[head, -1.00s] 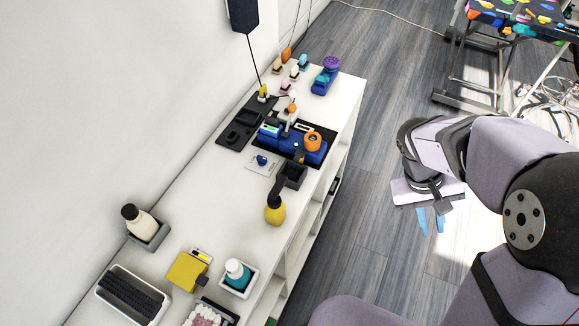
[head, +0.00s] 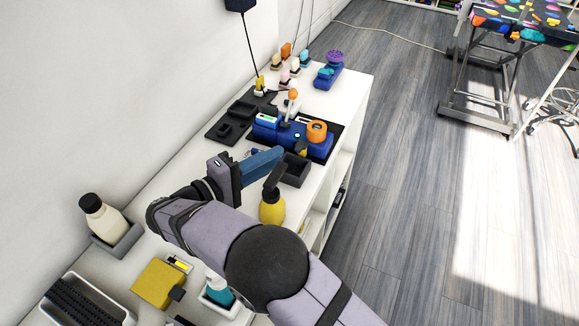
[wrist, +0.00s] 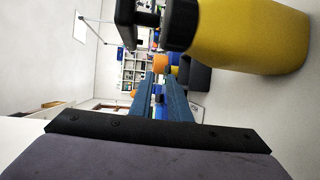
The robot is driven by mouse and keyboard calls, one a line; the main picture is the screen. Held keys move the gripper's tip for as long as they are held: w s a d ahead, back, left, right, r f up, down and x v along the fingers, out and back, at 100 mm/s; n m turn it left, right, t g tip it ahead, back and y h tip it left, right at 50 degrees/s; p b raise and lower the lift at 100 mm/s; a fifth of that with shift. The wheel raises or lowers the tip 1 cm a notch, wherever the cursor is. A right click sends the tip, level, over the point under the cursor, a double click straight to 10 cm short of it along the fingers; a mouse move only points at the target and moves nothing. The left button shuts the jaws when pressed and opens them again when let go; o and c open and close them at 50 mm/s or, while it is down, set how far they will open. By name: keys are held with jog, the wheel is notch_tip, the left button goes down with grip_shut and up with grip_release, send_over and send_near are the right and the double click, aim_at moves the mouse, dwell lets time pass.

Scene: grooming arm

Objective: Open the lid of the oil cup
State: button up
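No object is clearly recognisable as the oil cup or its lid. A blue device (head: 284,136) with an orange round part (head: 317,131) stands on a black mat on the white counter. My gripper (head: 278,156) is low over the counter just in front of that device. Its blue fingers largely hide the small white plate and blue piece there. In the wrist view my gripper (wrist: 159,80) has its two fingers apart, with blue and orange shapes beyond them. I see nothing held.
A yellow spray bottle (head: 272,208) stands close to the right of my gripper and fills the upper right of the wrist view. A dark open box (head: 297,172) is beside it. A cream bottle (head: 103,216) and a yellow block (head: 158,284) are nearer the front.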

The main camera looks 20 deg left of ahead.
aim_at(296, 151)
jog(key=shift+s+a+f+n, duration=0.3)
jog(key=shift+s+f, duration=0.3)
jog(key=shift+s, duration=0.2)
jog(key=shift+x, duration=3.75)
grip_shut()
